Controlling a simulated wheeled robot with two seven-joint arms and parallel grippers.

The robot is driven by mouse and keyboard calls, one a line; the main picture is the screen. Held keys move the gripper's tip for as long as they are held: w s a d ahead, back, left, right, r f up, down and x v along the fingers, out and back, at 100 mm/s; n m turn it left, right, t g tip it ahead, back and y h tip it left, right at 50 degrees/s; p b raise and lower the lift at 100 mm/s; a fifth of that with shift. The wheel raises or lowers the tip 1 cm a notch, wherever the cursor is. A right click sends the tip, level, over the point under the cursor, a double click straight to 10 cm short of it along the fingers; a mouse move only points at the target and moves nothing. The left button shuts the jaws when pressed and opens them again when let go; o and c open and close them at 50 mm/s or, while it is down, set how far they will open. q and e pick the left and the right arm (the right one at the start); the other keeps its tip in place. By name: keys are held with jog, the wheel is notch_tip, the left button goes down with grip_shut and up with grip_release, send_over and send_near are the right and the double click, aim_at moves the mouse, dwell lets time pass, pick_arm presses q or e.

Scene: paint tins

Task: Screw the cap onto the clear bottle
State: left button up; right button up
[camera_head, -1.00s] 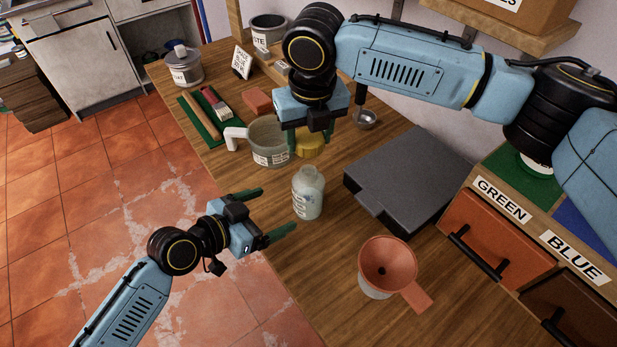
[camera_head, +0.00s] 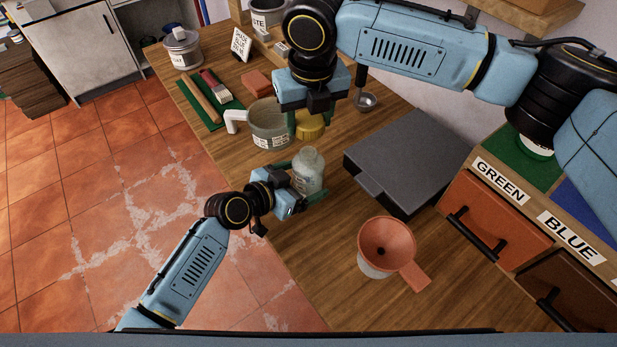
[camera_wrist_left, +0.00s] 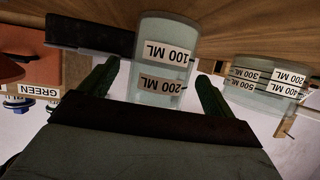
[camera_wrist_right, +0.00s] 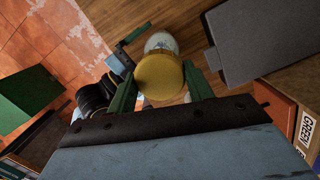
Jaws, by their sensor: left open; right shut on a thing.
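The clear bottle (camera_head: 309,170) stands upright on the table, labelled in ML, with pale contents. My left gripper (camera_head: 302,181) is open with its fingers on either side of the bottle; in the left wrist view the bottle (camera_wrist_left: 164,62) sits between the two green fingers. The yellow cap (camera_wrist_right: 159,76) is held between the fingers of my right gripper (camera_wrist_right: 162,84). In the head view the cap (camera_head: 310,126) shows below the right gripper (camera_head: 309,118), behind the bottle and above the table.
A measuring jug (camera_head: 268,128) with a white handle stands behind and left of the bottle. A dark grey case (camera_head: 405,160) lies to the right. An orange funnel (camera_head: 387,243) on a cup stands at the front. Drawers (camera_head: 492,222) are at the right.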

aim_at(308, 147)
pick_arm(q)
jog(key=shift+x, duration=0.95)
jog(key=shift+c, duration=0.3)
jog(key=c, duration=1.4)
pick_arm(e)
jog(key=shift+f, duration=2.5)
jog(key=shift+f, duration=0.9)
jog(key=shift+f, duration=0.55)
